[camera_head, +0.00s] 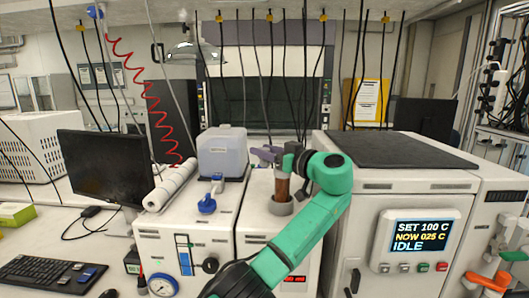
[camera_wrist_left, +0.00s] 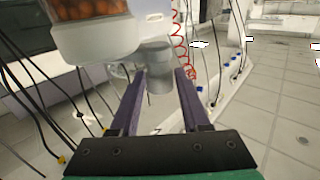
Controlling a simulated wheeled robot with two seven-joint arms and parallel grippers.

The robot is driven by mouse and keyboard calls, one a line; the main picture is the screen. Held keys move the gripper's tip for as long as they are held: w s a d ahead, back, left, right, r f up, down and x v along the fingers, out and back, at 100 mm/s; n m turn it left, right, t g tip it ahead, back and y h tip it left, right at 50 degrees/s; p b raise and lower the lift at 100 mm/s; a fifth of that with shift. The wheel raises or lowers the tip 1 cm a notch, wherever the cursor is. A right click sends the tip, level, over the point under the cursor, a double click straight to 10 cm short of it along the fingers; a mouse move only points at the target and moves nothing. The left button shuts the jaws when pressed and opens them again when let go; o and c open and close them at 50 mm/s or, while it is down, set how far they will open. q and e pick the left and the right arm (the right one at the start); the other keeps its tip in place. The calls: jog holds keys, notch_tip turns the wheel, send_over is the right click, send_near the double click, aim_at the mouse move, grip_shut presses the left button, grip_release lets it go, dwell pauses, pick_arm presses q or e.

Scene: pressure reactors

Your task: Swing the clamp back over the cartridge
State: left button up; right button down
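The cartridge (camera_head: 282,187), a clear upright tube with brown filling, stands in a grey ring on the white middle unit. In the left wrist view a clear vessel with orange-brown beads (camera_wrist_left: 90,12) shows at the top left. My left gripper (camera_head: 264,154) is at the cartridge's upper end, its purple fingers pointing left. In the left wrist view the left gripper (camera_wrist_left: 160,73) is open, with a grey cylindrical part (camera_wrist_left: 158,66) between or just beyond its fingertips; contact is not clear. I cannot make out the clamp for certain; my green arm covers part of this area.
A translucent tank (camera_head: 221,153) and a blue valve knob (camera_head: 207,205) are left of the cartridge. A large white reactor cabinet (camera_head: 400,185) with a display reading IDLE stands close on the right. A monitor (camera_head: 103,165) is at the left. Cables hang behind.

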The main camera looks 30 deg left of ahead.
pick_arm(q)
jog(key=shift+o, duration=0.7)
jog(key=shift+f, duration=0.1)
jog(key=shift+d+f, duration=0.1)
jog(key=shift+d, duration=0.15)
jog(key=b+v, duration=0.5)
jog(key=v, duration=0.9)
